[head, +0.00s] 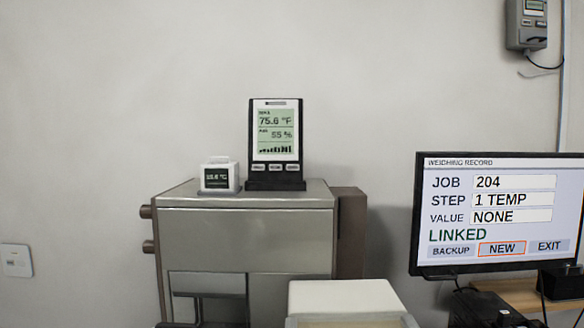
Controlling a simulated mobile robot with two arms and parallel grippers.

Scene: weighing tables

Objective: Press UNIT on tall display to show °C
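The tall display (276,143) stands upright on top of a grey metal cabinet. Its screen reads 75.6 °F on the upper line and 55 % below, with a row of dark bars at the bottom. A row of three small buttons (275,167) runs under the screen. Their labels are too small to read, so I cannot tell which is UNIT. Neither of my grippers is in view.
A small white cube display (219,177) showing °C stands left of the tall display on the cabinet (245,222). A monitor (499,214) at right shows JOB 204, STEP 1 TEMP, VALUE NONE, LINKED. A white box (345,297) stands in front of the cabinet.

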